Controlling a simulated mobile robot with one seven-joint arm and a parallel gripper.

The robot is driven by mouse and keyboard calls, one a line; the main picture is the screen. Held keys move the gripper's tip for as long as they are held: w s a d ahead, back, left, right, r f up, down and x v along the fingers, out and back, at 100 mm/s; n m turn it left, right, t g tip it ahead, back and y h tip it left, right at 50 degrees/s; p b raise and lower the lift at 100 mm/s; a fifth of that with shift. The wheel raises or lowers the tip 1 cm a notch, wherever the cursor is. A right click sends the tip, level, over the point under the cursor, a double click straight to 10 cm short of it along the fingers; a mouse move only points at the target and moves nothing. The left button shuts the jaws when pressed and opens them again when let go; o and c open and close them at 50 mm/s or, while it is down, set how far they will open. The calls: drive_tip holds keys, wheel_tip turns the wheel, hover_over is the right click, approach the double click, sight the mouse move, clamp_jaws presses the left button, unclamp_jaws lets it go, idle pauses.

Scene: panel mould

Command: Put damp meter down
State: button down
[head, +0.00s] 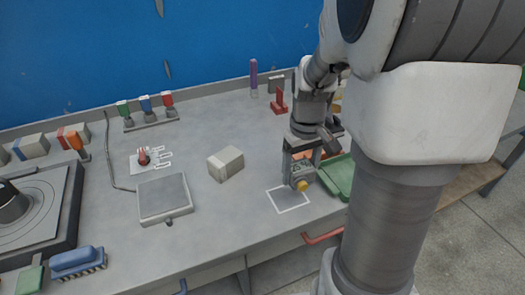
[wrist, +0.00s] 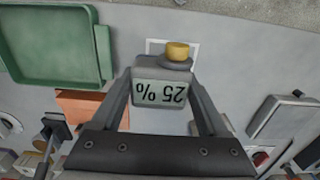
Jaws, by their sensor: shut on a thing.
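The damp meter (wrist: 160,92) is a grey device with a screen reading "25 %" and a yellow knob-like end. My gripper (head: 299,170) is shut on it. In the head view the meter's yellow end (head: 302,185) points down, close above the white outlined square (head: 289,199) on the bench. In the wrist view the square's outline (wrist: 152,46) shows partly behind the meter. I cannot tell whether the meter touches the bench.
A green tray (head: 338,178) lies just right of my gripper. A beige block (head: 226,163) and a grey scale (head: 164,198) stand to the left. A red stand (head: 279,103) is behind. The bench's front edge is close below the square.

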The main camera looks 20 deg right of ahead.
drive_tip(key=shift+w+a+f, duration=0.85)
drive_tip(key=shift+w+a, duration=0.15)
drive_tip(key=shift+w, duration=0.05)
drive_tip(key=shift+f+b, duration=0.6)
drive_tip(key=shift+f, duration=1.35)
drive_tip(key=shift+f, duration=0.15)
unclamp_jaws()
